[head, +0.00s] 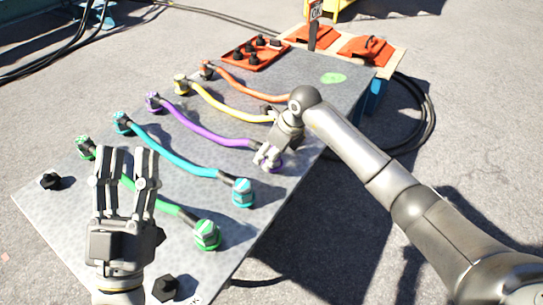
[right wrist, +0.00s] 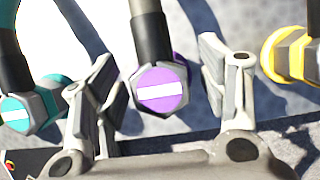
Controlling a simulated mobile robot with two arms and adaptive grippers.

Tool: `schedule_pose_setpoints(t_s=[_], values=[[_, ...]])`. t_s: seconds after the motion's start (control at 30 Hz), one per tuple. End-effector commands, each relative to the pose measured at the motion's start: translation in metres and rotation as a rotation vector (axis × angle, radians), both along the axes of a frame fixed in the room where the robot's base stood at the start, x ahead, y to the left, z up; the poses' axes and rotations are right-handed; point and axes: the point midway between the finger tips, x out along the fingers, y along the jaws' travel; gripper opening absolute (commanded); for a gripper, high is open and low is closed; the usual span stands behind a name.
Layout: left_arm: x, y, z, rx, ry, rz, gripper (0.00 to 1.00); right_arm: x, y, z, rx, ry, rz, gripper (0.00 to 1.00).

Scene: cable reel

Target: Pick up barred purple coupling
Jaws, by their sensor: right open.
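The barred purple coupling (right wrist: 160,90) has a purple face with a white bar and a grey body. In the right wrist view it sits between the two fingers of my right gripper (right wrist: 160,92), which is open, with gaps visible on both sides. In the head view my right gripper (head: 266,157) is over this coupling (head: 274,165) at the right end of the purple cable (head: 205,131) and partly hides it. Another purple coupling (head: 153,101) is at the cable's far left end. My left gripper (head: 126,158) is open and empty, above the table's left front part.
Teal (right wrist: 27,110) and yellow (right wrist: 290,55) couplings flank the purple one closely. Teal (head: 180,158), green (head: 165,206), yellow (head: 225,108) and orange (head: 245,84) cables lie across the grey table (head: 110,120). Black caps (head: 51,181) and a red tray (head: 236,57) are also there.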

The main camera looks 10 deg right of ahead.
Motion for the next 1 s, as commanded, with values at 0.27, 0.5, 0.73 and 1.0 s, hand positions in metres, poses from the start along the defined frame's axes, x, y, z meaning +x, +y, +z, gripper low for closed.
schedule_pose_setpoints(t_s=[0.27,0.5,0.73,1.0], values=[[-0.0010,0.0000,0.0015,-0.003,-0.008,-0.001,0.40,0.0003,0.0003,-0.0008,0.000,0.000,0.000,0.65],[-0.0008,0.0000,0.0013,-0.002,-0.008,0.000,0.40,0.0002,0.0002,-0.0007,0.000,0.000,0.000,0.34],[-0.0007,0.0001,0.0011,-0.002,-0.007,0.000,0.40,0.0007,0.0003,0.0005,0.000,-0.002,0.001,0.12],[-0.0001,0.0000,0.0009,-0.001,-0.002,0.000,0.40,0.0009,0.0002,0.0018,0.000,-0.003,0.000,0.12]])
